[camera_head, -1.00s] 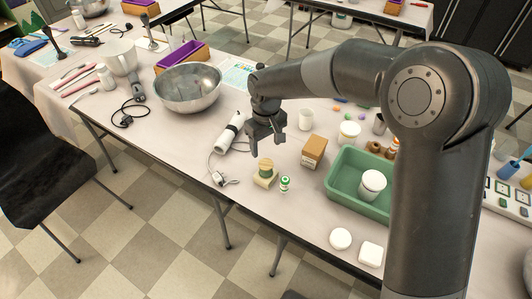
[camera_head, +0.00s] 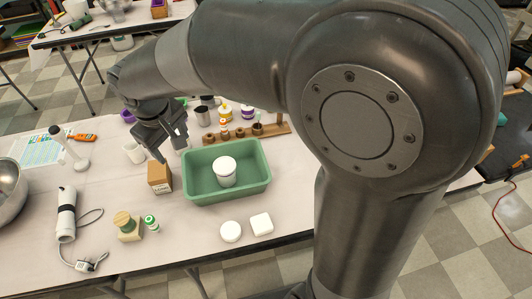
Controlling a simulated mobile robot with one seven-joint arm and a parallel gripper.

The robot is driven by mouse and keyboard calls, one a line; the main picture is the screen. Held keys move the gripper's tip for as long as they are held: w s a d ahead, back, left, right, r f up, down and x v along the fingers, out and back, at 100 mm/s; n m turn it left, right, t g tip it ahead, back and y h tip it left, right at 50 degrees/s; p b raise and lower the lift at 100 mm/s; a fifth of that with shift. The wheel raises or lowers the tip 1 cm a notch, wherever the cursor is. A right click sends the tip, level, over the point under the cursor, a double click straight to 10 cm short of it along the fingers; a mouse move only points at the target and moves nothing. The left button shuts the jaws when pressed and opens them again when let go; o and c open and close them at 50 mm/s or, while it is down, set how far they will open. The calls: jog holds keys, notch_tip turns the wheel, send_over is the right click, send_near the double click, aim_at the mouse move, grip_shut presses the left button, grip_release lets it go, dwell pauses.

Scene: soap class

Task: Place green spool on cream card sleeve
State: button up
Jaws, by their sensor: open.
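My gripper (camera_head: 173,152) is open and empty, above the table behind the brown box, up and to the right of the spool. Part of the gripper is hidden by its own wrist.
A brown box (camera_head: 159,177) and a green tray (camera_head: 246,184) holding a white tub (camera_head: 224,171) are nearby. A white cylindrical device (camera_head: 66,214) with a cord lies left.

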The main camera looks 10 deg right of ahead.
jog(key=s+d+r+m+t, duration=0.1)
jog(key=s+d+r+m, duration=0.1)
jog(key=s+d, duration=0.3)
jog(key=s+d+r+m+t, duration=0.1)
jog(key=s+d+m, duration=0.2)
jog(key=d, duration=0.8)
jog(key=s+d+r+m+t, duration=0.1)
jog(key=s+d+r+m, duration=0.1)
jog(key=s+d, duration=0.5)
jog(key=shift+s+d+r+m, duration=0.3)
jog(key=shift+d+m, duration=0.25)
jog(key=shift+m, duration=0.25)
